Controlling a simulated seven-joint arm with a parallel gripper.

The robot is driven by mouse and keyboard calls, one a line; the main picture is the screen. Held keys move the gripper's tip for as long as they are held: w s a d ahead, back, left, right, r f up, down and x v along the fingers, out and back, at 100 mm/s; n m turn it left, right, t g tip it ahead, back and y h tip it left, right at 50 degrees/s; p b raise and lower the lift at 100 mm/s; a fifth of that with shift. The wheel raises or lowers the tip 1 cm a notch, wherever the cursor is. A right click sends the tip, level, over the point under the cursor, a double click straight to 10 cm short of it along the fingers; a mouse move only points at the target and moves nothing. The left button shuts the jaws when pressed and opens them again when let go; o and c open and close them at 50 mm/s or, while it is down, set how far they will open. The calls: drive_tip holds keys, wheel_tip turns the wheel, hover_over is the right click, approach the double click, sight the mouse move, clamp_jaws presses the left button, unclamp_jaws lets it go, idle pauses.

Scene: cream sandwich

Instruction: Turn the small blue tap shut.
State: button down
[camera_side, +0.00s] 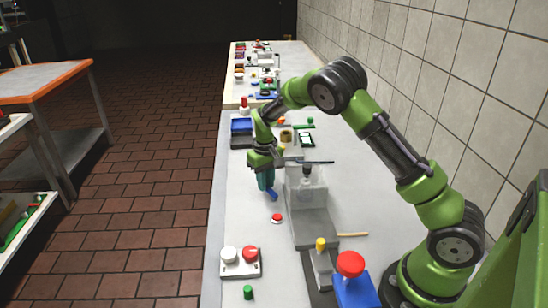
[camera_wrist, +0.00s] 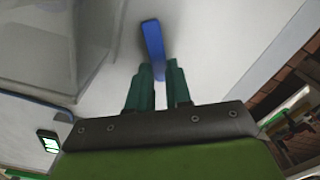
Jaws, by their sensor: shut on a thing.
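The small blue tap (camera_side: 273,194) shows as a short blue bar just below my fingers, beside the grey machine (camera_side: 309,215). In the wrist view its blue lever (camera_wrist: 152,40) runs up and slightly left from between my fingertips. My gripper (camera_side: 266,182) points down over the tap, left of the machine. In the wrist view, my gripper (camera_wrist: 158,72) has its two green fingers on either side of the lever's near end, shut on it. The end between the fingers is partly hidden, and so is the tap's body.
A red button (camera_side: 277,218) lies in front of the tap. A plate with a white and a red knob (camera_side: 240,262) stands near the front left edge. A blue box with a red top (camera_side: 354,285) is at the front right. Blue trays (camera_side: 241,126) and small items lie behind.

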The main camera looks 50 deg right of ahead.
drive_tip(key=m, duration=0.1)
drive_tip(key=d+m, duration=0.1)
drive_tip(key=m, duration=0.1)
drive_tip(key=shift+s, duration=0.25)
drive_tip(key=shift+s+d+m, duration=0.2)
drive_tip(key=shift+d+m, duration=0.05)
drive_tip(key=shift+m, duration=0.5)
drive_tip(key=shift+s+d+m, duration=0.15)
drive_tip(key=shift+d+m, duration=0.05)
drive_tip(key=shift+m, duration=0.55)
drive_tip(key=c, duration=1)
unclamp_jaws()
drive_tip(key=shift+c, duration=0.2)
